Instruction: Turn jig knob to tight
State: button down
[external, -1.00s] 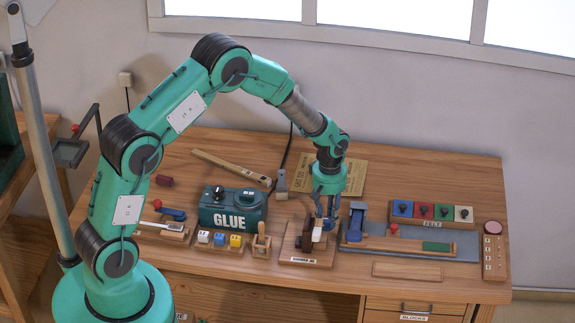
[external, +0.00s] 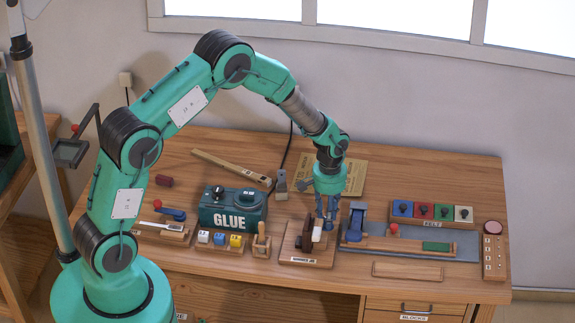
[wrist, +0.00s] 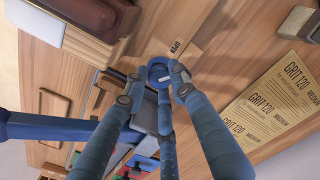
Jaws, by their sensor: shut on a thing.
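The jig is a wooden base (external: 291,253) with an upright dark brown block (external: 307,232) and a white piece beside it. My gripper (external: 326,222) points down at the right side of the jig. In the wrist view, its blue-grey fingers (wrist: 158,82) are drawn together around a small round blue knob (wrist: 158,62) with a pale mark on its face. The gripper is shut on this knob. The fingers hide part of it. An OPEN label (wrist: 178,45) is on the wood beside it. I cannot read a tight mark.
A blue lever device (external: 357,218) on a grey plate stands close to the right. A wooden peg holder (external: 262,243) and the GLUE box (external: 228,210) are to the left. GRIT 120 sandpaper (wrist: 270,110) lies behind. Felt pads (external: 432,211) are at the right.

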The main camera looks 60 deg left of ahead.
jog(key=m, duration=0.4)
jog(key=shift+r+m+p, duration=0.1)
jog(key=shift+m+p, duration=0.2)
jog(key=shift+p, duration=0.1)
jog(key=m, duration=0.4)
jog(key=shift+w, duration=0.1)
jog(key=c, duration=1.4)
grip_release()
notch_tip(320, 180, up, 12)
